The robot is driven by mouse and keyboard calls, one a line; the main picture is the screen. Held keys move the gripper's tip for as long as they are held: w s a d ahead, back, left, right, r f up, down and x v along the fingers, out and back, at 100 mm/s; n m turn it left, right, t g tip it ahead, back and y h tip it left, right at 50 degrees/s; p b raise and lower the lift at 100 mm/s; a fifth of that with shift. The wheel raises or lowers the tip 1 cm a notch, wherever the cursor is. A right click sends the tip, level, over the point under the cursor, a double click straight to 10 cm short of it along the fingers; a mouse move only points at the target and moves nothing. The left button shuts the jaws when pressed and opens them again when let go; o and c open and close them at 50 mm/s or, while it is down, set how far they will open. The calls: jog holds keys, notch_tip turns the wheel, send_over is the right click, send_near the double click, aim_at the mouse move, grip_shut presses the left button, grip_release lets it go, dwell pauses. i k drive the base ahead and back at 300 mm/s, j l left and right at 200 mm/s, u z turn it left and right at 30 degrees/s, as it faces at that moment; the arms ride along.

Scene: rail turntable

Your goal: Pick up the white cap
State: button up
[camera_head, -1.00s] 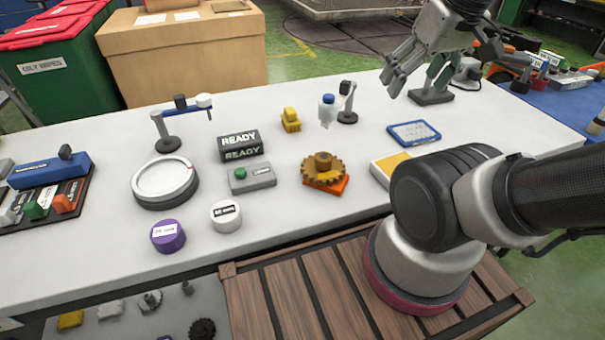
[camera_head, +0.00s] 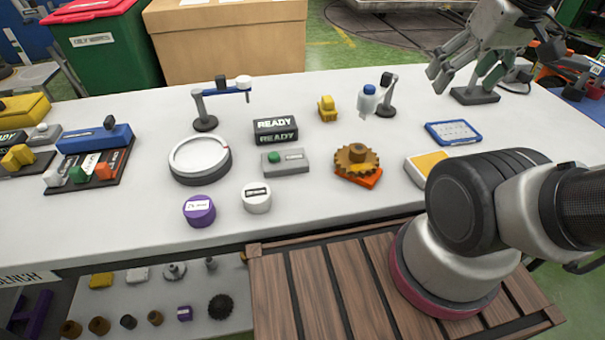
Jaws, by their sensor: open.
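The white cap (camera_head: 257,199) is a short round cylinder with a dark label on its top. It stands on the white bench near the front edge, just right of a purple cap (camera_head: 199,211). My gripper (camera_head: 455,82) is open and empty, raised over the back right of the bench, far to the right of the white cap and apart from it. Nothing hides the white cap.
A round scale-like dish (camera_head: 201,160), a grey box with a green button (camera_head: 285,162), a READY display (camera_head: 276,131) and a brown gear (camera_head: 356,159) stand around the caps. A dark panel with coloured blocks (camera_head: 91,168) lies left. The bench front near the caps is clear.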

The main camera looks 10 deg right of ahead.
aim_at(256, 198)
jog(key=k+j, duration=0.2)
jog(key=j, duration=0.15)
jog(key=k+j, duration=0.45)
jog(key=j, duration=0.3)
